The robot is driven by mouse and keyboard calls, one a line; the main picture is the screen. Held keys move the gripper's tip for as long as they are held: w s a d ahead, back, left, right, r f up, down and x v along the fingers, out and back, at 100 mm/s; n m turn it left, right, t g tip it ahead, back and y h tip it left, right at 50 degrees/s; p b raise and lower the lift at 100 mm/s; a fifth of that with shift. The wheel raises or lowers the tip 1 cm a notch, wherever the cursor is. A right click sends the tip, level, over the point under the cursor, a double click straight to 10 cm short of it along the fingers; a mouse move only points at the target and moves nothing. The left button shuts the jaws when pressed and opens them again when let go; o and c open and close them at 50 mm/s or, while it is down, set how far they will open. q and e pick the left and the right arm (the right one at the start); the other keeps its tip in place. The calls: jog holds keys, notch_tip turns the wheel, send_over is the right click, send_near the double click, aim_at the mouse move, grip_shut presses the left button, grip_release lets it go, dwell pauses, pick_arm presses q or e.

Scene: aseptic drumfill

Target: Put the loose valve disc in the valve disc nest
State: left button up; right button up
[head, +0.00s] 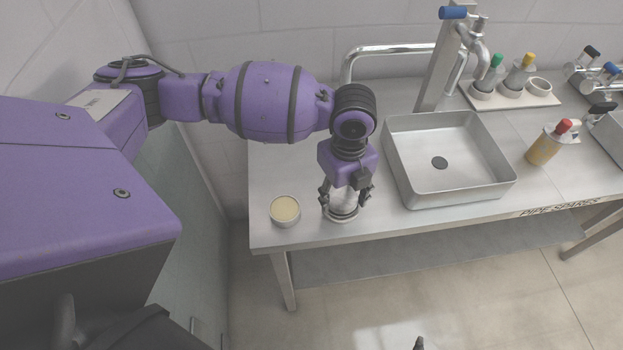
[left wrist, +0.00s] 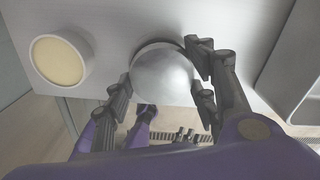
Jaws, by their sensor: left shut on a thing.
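My left gripper (head: 343,207) points down at the front left of the steel bench. Its fingers are shut on a smooth silvery domed piece, which looks like the valve disc (head: 342,198). In the left wrist view the valve disc (left wrist: 164,74) sits between the two fingers. Its lower edge is at or just above the bench top; I cannot tell if it touches. A round grey cup with a cream inside, which looks like the valve disc nest (head: 285,211), stands to the left of the gripper. It also shows in the left wrist view (left wrist: 60,61), empty and apart from the disc.
A steel sink basin (head: 448,160) stands close to the right of the gripper. Behind are a tap (head: 470,45) and a tray (head: 515,100) with coloured-top bottles. A red-capped bottle (head: 545,145) stands farther right. The bench's front edge is near the gripper.

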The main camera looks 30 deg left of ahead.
aim_at(342, 197)
pick_arm(q)
jog(key=shift+w+f, duration=0.1)
jog(key=shift+f, duration=0.45)
jog(key=shift+d+f, duration=0.1)
jog(key=o, duration=1.5)
jog(key=shift+o, duration=0.2)
notch_tip(342, 197, up, 12)
